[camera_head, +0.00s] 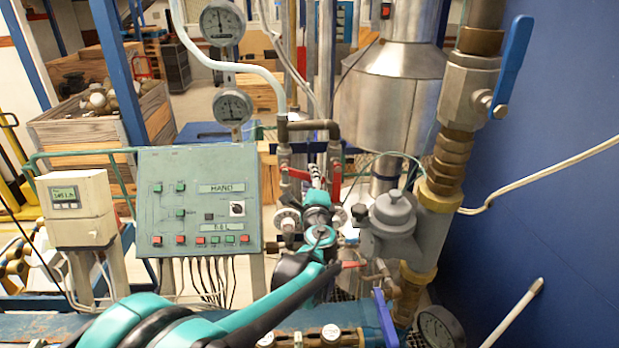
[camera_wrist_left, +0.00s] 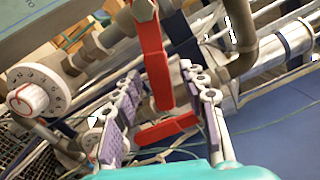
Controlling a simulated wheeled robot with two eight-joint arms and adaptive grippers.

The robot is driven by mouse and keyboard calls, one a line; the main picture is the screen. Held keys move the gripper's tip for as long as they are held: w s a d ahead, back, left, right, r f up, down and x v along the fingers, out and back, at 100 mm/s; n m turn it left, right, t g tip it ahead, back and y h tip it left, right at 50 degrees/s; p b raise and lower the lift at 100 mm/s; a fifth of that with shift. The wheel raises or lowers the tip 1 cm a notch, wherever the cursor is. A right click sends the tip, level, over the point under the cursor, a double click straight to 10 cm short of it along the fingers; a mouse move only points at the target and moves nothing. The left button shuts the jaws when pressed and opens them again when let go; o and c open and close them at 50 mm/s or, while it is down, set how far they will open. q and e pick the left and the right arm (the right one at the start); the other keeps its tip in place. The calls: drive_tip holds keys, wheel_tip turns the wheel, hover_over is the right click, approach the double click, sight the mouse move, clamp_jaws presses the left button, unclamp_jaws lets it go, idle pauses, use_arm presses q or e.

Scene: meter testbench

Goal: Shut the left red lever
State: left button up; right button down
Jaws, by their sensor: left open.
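Two red levers sit on the pipework right of the control panel. The left red lever (camera_head: 298,174) slants across its pipe, and the right one (camera_head: 336,181) hangs nearly upright. My left gripper (camera_head: 316,182) is beside them and partly hides the pipes behind. In the left wrist view, my left gripper (camera_wrist_left: 164,84) is open, its two padded fingers apart. One long red lever (camera_wrist_left: 152,55) reaches down between the fingertips, and a second red lever (camera_wrist_left: 167,128) lies across between the fingers. I cannot tell whether either finger touches a lever. My right gripper is not in view.
The green control panel (camera_head: 199,200) stands left of my arm. A grey regulator (camera_head: 393,215) and a brass-fitted pipe with a blue lever (camera_head: 512,60) stand at right. A third red lever (camera_head: 352,265) sits lower. A white dial (camera_wrist_left: 38,90) shows at left in the wrist view.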

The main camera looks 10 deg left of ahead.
use_arm(q)
drive_tip(key=v, duration=1)
drive_tip(key=shift+s, duration=0.25)
drive_tip(key=s+a+f+n+g+b, duration=0.3)
drive_tip(key=s+a+f+n+b, duration=0.25)
drive_tip(key=f, duration=0.35)
drive_tip(key=s+a+f+n+g+b, duration=0.35)
drive_tip(key=s+a+f+b, duration=0.2)
drive_tip(key=f, duration=0.35)
drive_tip(key=s+d+f+n+g+h+b, duration=0.2)
drive_tip(key=s+f+n+b, duration=0.2)
drive_tip(key=s+f, duration=0.4)
drive_tip(key=s+d+f+n+g+h+b, duration=0.2)
drive_tip(key=s+f+n+b, duration=0.3)
drive_tip(key=s+f, duration=0.3)
wheel_tip(320, 180, down, 4)
drive_tip(key=shift+d+r+n+h+b, duration=0.2)
drive_tip(key=shift+d+n+h+b, duration=0.1)
drive_tip(key=shift+d+h+b, duration=0.3)
drive_tip(key=shift+o, duration=0.3)
drive_tip(key=shift+a, duration=0.1)
